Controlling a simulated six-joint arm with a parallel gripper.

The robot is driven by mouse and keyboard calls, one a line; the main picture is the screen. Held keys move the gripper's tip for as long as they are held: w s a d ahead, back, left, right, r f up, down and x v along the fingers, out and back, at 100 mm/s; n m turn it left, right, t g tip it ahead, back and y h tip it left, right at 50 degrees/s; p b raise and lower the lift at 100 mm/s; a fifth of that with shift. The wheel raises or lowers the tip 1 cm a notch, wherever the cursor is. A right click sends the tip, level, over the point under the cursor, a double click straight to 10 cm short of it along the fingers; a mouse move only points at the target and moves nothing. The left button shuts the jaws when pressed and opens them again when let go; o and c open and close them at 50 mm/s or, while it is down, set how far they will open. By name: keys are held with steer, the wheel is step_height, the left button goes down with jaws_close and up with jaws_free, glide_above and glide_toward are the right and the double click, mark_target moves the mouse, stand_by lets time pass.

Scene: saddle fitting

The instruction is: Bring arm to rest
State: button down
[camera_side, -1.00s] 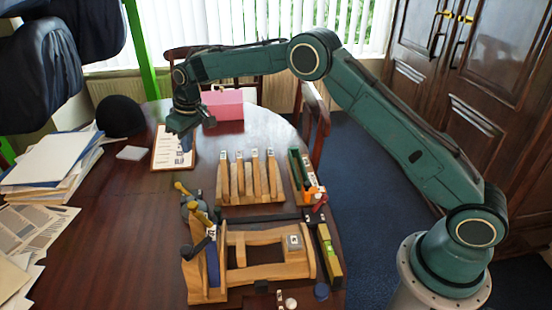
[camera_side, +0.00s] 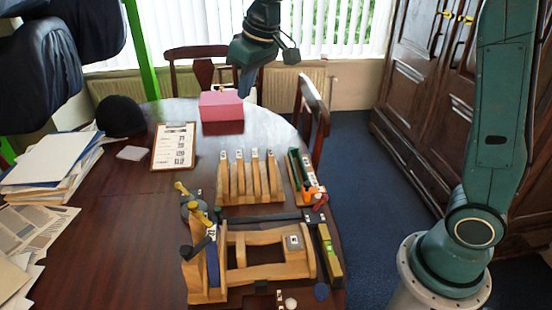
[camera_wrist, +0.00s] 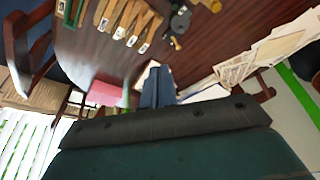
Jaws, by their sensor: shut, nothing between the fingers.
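My gripper (camera_side: 246,84) is high above the far end of the table, in front of the window and above the pink box. Its fingers point down. In the wrist view its two blue-grey fingers (camera_wrist: 157,88) are together with nothing between them. The wooden fixture (camera_side: 265,252) stands at the near side of the table, well apart from my gripper. Behind it is a wooden rack (camera_side: 250,178) with several upright slats. My upper arm link stands nearly upright at the right.
The pink box (camera_side: 221,106) sits at the table's far end. A clipboard (camera_side: 173,147), a dark cap (camera_side: 120,116) and paper stacks (camera_side: 48,165) lie at left. A green and orange tool holder (camera_side: 304,176) and a spirit level (camera_side: 329,256) are at right. Chairs (camera_side: 313,115) stand behind.

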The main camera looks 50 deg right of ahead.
steer(key=s+d+f, duration=0.1)
steer(key=s, duration=1.3)
steer(key=s+d+f+m+t, duration=0.1)
steer(key=s+d, duration=0.1)
steer(key=s, duration=1.2)
steer(key=shift+s+d+f+m+t, duration=0.15)
steer(key=shift+s+f+m+t, duration=0.1)
steer(key=shift+s+m+t, duration=0.1)
